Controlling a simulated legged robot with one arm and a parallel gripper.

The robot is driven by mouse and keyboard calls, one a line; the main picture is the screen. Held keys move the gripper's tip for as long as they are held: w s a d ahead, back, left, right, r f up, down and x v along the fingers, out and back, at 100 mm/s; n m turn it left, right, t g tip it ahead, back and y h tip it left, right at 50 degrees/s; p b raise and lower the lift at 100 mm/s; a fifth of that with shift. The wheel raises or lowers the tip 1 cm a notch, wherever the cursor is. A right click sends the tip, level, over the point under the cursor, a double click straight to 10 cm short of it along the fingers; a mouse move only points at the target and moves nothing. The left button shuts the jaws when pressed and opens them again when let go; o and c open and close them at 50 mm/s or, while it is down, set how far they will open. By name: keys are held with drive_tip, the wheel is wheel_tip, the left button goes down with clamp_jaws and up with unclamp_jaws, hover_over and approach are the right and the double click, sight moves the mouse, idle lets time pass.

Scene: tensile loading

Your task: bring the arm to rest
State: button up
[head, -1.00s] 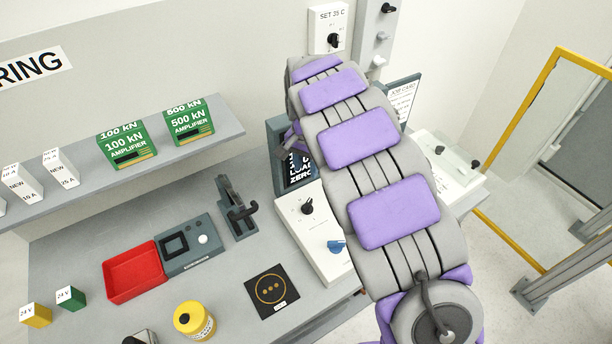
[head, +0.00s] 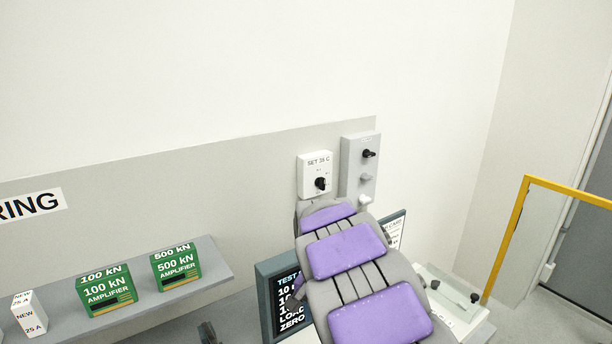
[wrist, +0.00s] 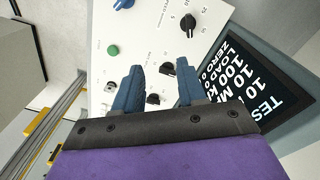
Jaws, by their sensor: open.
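My arm, grey with purple pads, reaches from the lower right of the head view toward the control area by the wall. In the wrist view my gripper (wrist: 160,88) shows two blue fingers held apart with nothing between them. Beyond the fingers is a white control panel (wrist: 135,42) with black knobs, a green button (wrist: 113,50) and a blue knob. A black knob (wrist: 167,69) shows close by the fingers in the picture; I cannot tell the exact gap. The gripper itself is hidden behind the arm in the head view.
A dark test display (head: 284,296) stands left of my arm and also shows in the wrist view (wrist: 262,75). A white SET 35 C box (head: 316,175) and a grey switch box (head: 359,168) are on the wall. Green amplifier boxes (head: 106,289) stand on the shelf. A yellow frame (head: 505,245) is at right.

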drive_tip(key=s+d+r+n+b, duration=0.1)
drive_tip(key=s+d+r, duration=0.1)
drive_tip(key=s+d, duration=0.5)
drive_tip(key=s+d+r+b, duration=0.1)
drive_tip(key=s+d, duration=0.2)
drive_tip(key=s, duration=0.7)
drive_tip(key=s+f+n+g+b, duration=0.1)
drive_tip(key=s+f+n, duration=0.1)
drive_tip(key=s, duration=0.7)
drive_tip(key=s+d+f+n+b, duration=0.1)
drive_tip(key=s+f+n, duration=0.1)
drive_tip(key=s, duration=0.8)
drive_tip(key=shift+s+d+f+g+b, duration=0.15)
drive_tip(key=shift+d+g+b, duration=0.15)
drive_tip(key=shift+g, duration=0.1)
